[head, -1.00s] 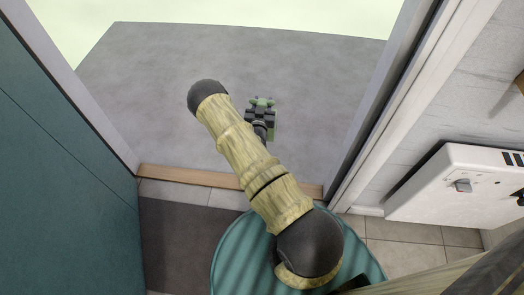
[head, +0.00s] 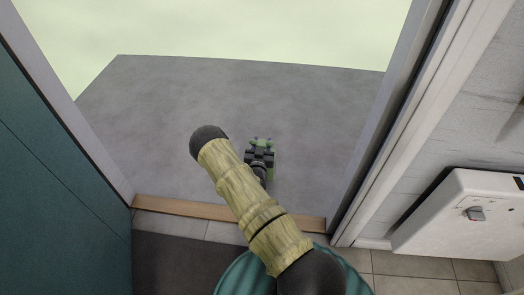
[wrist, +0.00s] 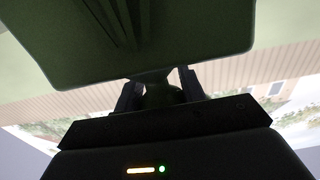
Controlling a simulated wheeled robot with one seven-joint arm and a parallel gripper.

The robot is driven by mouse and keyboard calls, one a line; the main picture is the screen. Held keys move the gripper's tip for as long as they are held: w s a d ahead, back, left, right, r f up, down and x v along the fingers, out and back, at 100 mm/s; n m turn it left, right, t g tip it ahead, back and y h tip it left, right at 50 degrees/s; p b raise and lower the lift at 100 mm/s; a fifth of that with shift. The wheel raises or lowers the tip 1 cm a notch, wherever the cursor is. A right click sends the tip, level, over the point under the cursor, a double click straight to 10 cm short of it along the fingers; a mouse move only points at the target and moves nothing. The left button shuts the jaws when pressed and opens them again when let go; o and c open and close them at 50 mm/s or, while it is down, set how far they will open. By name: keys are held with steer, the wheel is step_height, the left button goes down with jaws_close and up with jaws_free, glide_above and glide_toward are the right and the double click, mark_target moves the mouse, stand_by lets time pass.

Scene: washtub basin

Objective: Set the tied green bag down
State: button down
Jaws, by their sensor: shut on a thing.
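My gripper (head: 261,147) is past the doorway, above the grey slab outside. It is shut on the tied green bag (head: 271,172), which is mostly hidden beneath the gripper in the head view, with only small green parts showing. In the wrist view the bag (wrist: 150,40) is a large dark green shape across the top, and its narrow neck lies between the two fingers of my gripper (wrist: 160,88). I cannot tell whether the bag touches the slab.
The grey slab (head: 315,115) is bare around the gripper. A wooden threshold (head: 190,207) crosses the doorway. A teal door (head: 60,170) stands on the left, a white frame (head: 400,130) on the right. A white wall unit (head: 455,215) is at lower right.

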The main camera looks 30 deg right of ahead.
steer(key=shift+f+b, duration=1.2)
steer(key=shift+f, duration=0.6)
steer(key=shift+f, duration=0.15)
steer(key=c, duration=0.8)
jaws_free()
steer(key=shift+c, duration=0.2)
